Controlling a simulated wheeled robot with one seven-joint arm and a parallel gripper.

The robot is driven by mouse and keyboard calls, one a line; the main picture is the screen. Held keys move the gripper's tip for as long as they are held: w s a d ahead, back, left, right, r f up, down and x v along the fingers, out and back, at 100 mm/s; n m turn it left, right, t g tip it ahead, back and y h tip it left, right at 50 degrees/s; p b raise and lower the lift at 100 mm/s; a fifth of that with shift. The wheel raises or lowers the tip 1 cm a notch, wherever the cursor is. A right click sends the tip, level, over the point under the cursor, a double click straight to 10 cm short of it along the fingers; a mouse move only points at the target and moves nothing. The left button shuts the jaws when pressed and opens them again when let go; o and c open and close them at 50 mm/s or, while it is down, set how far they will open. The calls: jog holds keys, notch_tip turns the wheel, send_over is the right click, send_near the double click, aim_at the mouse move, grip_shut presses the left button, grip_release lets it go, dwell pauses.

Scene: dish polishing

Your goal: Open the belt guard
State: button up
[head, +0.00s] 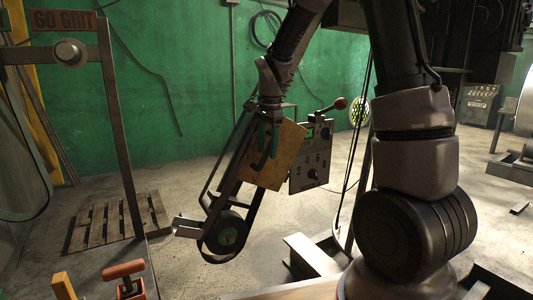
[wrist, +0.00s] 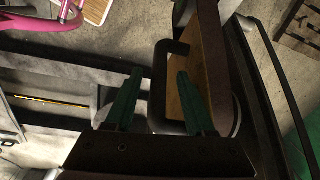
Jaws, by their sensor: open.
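The belt guard is a worn yellow plate (head: 278,157) on the upper part of the belt grinder, tilted with the machine. It also shows edge-on in the wrist view (wrist: 213,62). A black bracket-shaped handle (wrist: 159,82) stands out from its face. My gripper (wrist: 157,80) is open, with green fingers on either side of the handle's bar. The right finger is between the bar and the plate, the left finger outside it. I see a gap on both sides, so no grip shows. In the head view my gripper (head: 266,136) is in front of the plate and partly covers the handle.
A control box (head: 311,160) with a red-knobbed lever (head: 340,104) stands just right of the guard. The grinder's lower wheel (head: 228,232) and belt are below. A pallet (head: 117,222) lies on the floor at left, by a "60 GRIT" frame (head: 122,130). Open floor lies behind.

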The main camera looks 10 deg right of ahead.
jog(key=shift+f, duration=0.9)
jog(key=shift+w, duration=0.1)
grip_shut()
dwell(0.8)
